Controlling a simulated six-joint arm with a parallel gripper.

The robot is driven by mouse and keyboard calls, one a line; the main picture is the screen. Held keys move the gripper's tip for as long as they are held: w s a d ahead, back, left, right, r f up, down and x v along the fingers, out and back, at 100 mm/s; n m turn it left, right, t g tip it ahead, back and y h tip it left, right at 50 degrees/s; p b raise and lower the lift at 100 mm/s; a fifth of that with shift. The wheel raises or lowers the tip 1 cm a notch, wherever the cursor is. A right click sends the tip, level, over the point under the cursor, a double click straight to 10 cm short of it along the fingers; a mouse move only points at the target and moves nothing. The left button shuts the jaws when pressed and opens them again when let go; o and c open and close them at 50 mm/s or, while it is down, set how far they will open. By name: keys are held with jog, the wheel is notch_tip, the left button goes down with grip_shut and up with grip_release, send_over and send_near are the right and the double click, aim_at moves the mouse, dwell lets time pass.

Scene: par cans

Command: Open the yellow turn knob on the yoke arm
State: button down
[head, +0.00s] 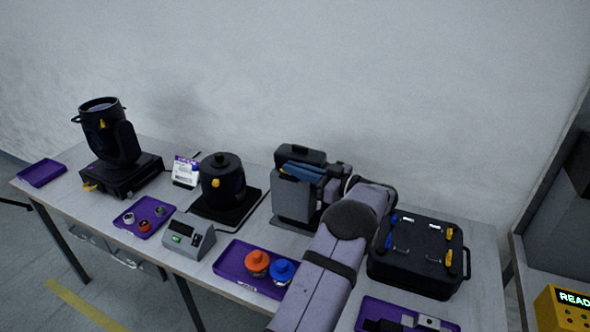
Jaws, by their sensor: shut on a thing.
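A black lamp head (100,107) sits tilted up in a black yoke (127,143) on a black base (122,176) at the left of the table. A yellow knob (102,124) shows at the front of the head; I cannot tell exactly how it joins the yoke arm, or how far it is turned. A yellow lever (89,187) sticks out low on the base. My arm reaches in from the bottom and bends left behind the middle of the table. My gripper's fingers cannot be made out there, well to the right of the lamp and apart from it.
A black can (222,172) with a yellow knob (215,183) stands on a black pad. A grey stand (292,196) is beside my wrist. A purple tray (232,264) holds an orange knob (257,262) and a blue knob (283,271). A black case (420,265) stands right.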

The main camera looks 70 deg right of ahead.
jog(key=shift+d+r+n+y, duration=0.1)
jog(key=shift+r+n+y, duration=0.15)
jog(key=shift+n+y, duration=0.65)
jog(key=c, duration=1.9)
grip_release()
jog(key=shift+w, duration=0.1)
jog(key=shift+f, duration=0.1)
jog(key=s+b, duration=0.2)
jog(key=s, duration=0.5)
jog(key=shift+s+b, duration=0.2)
jog(key=shift+b, duration=0.1)
